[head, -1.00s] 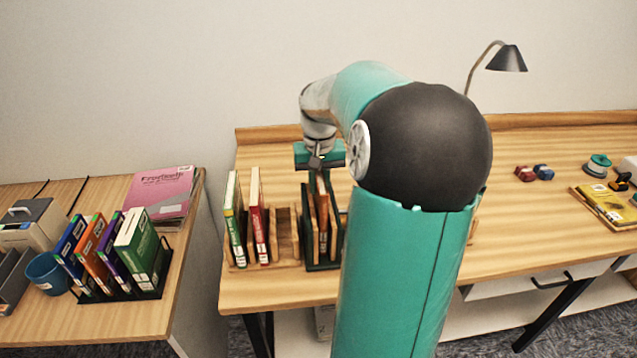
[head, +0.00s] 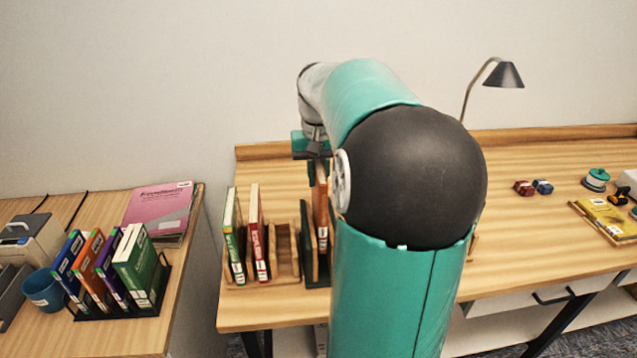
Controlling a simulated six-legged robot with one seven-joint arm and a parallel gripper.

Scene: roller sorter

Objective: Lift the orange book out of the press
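The orange book (head: 321,205) stands upright in the head view, with its spine facing me. Its lower part is at the dark green press (head: 307,243) on the wooden desk, and its top is well above the neighbouring books. My gripper (head: 318,162) is at the book's top edge and appears shut on it, though the fingertips are small in view. My arm hides the right side of the press and part of the book, so I cannot tell whether the book's bottom is clear of it.
A wooden rack (head: 286,254) left of the press holds a green-spined book (head: 232,240) and a red book (head: 256,235). A side table at left carries a black rack (head: 120,309) of several books and a blue cup (head: 43,291). A lamp (head: 504,75) stands at right.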

